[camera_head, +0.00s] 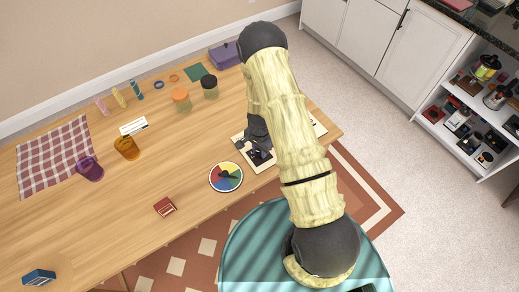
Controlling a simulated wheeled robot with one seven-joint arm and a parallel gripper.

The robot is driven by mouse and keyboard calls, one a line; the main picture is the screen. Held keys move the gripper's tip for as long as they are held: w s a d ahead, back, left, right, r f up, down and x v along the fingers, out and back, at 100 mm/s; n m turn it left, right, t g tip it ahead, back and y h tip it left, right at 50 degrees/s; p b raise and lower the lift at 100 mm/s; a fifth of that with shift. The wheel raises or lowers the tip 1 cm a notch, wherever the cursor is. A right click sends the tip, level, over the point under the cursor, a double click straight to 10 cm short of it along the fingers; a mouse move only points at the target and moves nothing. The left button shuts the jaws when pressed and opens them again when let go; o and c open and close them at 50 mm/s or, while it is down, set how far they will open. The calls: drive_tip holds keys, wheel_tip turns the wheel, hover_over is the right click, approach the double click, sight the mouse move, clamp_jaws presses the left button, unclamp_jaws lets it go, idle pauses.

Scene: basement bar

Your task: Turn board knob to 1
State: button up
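A cream board (268,166) with dark patches lies near the table's right front edge. My arm covers much of it, and a pale corner shows on the arm's right side. The dark end of my arm, my gripper (258,146), is over the board's left part, close to its dark patches. I cannot make out the knob or any numbers clearly. Whether the gripper touches anything is hidden, and its finger opening is too small and dark to judge. A round dial (226,177) with coloured sectors and a dark centre piece lies just left of the board.
The wooden table (150,200) holds a small red box (165,207), a blue box (39,277), a purple cup (89,168), an amber cup (127,147), two lidded jars (181,99) and a purple lidded container (224,55). The front middle is mostly clear.

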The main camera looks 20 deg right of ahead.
sight(259, 151)
drive_tip(key=shift+n, duration=0.4)
drive_tip(key=n+b, duration=0.2)
drive_tip(key=n, duration=0.1)
drive_tip(key=shift+f, duration=0.1)
drive_tip(key=shift+n+b, duration=0.9)
drive_tip(key=shift+n, duration=1.2)
drive_tip(key=o, duration=1)
wheel_tip(259, 151, up, 18)
drive_tip(key=shift+f+b, duration=0.15)
drive_tip(key=shift+b, duration=0.8)
